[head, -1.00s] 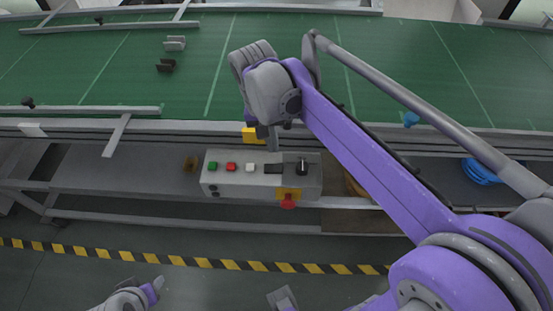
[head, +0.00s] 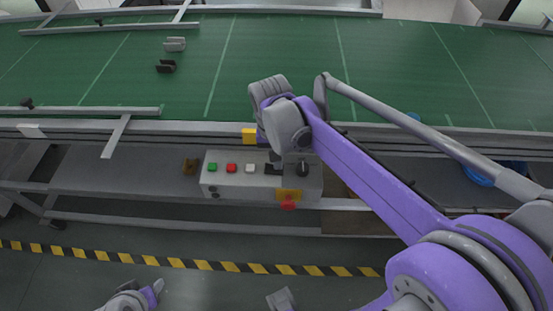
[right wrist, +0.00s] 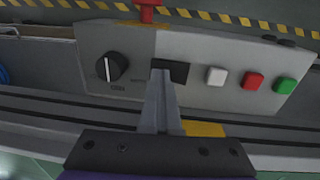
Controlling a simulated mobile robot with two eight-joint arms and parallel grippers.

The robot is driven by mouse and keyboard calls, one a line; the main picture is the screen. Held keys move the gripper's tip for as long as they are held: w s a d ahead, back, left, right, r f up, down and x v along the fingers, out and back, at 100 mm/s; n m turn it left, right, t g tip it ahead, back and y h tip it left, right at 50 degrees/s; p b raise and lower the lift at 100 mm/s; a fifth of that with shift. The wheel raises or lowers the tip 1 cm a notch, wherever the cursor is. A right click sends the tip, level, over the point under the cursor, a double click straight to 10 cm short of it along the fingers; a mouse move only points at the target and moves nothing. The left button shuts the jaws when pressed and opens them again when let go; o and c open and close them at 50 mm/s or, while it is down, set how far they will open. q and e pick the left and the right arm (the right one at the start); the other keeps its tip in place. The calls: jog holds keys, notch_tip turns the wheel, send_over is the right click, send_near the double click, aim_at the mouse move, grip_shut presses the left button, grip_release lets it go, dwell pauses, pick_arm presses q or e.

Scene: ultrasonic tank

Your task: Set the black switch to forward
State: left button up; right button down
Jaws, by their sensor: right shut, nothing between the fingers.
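The black switch is a round rotary knob (head: 303,169) on the grey control box (head: 228,189), at the right of its row of controls. In the right wrist view the knob (right wrist: 112,67) shows on the left with a white line running roughly upright; the small labels around it are unreadable. My right gripper (head: 276,160) is shut and empty, reaching down over the box just left of the knob. In the right wrist view its fingertips (right wrist: 161,75) are in front of a black rectangle (right wrist: 175,72), apart from the knob; contact cannot be told.
Green (head: 212,168), red (head: 231,168) and white (head: 250,168) buttons sit left on the box. A red emergency button (head: 288,203) projects from its front. The green conveyor (head: 110,75) with its metal rail lies behind. A blue coiled item (head: 482,176) is at right.

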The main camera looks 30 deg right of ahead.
jog(key=shift+a+f, duration=0.15)
jog(key=shift+a, duration=0.1)
jog(key=shift+w+a, duration=0.2)
jog(key=shift+a, duration=0.1)
jog(key=shift+w+a, duration=0.2)
jog(key=shift+a, duration=0.05)
